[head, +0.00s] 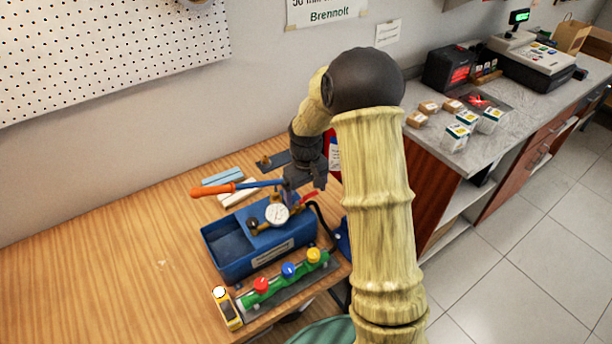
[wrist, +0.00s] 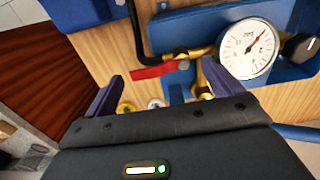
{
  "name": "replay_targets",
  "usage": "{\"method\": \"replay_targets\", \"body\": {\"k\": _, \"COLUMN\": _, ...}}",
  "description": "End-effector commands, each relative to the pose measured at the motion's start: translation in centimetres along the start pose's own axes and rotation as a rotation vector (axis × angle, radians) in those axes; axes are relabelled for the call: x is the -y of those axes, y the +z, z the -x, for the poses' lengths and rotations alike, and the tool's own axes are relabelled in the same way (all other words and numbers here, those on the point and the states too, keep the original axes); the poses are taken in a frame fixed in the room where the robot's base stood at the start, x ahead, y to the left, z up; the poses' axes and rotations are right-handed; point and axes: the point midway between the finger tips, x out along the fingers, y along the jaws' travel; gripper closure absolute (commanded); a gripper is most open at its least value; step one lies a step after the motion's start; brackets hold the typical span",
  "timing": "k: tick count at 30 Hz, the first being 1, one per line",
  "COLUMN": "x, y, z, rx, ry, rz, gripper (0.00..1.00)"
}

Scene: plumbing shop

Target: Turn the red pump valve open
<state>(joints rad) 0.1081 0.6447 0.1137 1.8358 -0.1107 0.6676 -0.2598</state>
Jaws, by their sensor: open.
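The red pump valve lever (wrist: 155,71) is in the wrist view, attached to a brass fitting beside the round gauge (wrist: 248,48). It lies crosswise in the picture, pointing left from the fitting. In the head view a bit of the red lever (head: 309,196) shows at the right end of the blue test pump (head: 232,246). My gripper (wrist: 161,76) is open, its dark fingers on either side of the lever in the picture; I cannot tell whether either touches it. In the head view my gripper (head: 309,182) is just above the lever and partly covers the valve area.
The pump's orange-ended handle (head: 213,190) reaches left above the tray. A green manifold (head: 285,281) with red, blue and yellow knobs and a yellow tool (head: 226,308) lie in front. A black hose (wrist: 140,30) runs to the valve. The wooden bench (head: 110,270) is clear at left.

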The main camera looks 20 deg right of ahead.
Motion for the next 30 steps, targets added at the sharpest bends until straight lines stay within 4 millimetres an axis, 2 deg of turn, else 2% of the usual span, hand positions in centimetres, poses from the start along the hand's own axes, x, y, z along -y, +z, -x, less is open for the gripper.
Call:
{"method": "replay_targets", "body": {"k": 8, "x": -0.1, "y": -0.1, "z": 3.7, "rx": -0.006, "ry": 0.003, "rz": 0.000, "gripper": 0.09}}
{"method": "replay_targets", "body": {"k": 24, "x": -0.1, "y": -0.1, "z": 14.5, "rx": -0.007, "ry": 0.003, "rz": 0.000, "gripper": 0.09}}
{"method": "replay_targets", "body": {"k": 30, "x": 0.0, "y": -0.1, "z": 16.9, "rx": -0.004, "ry": 0.001, "rz": 0.000, "gripper": 0.09}}
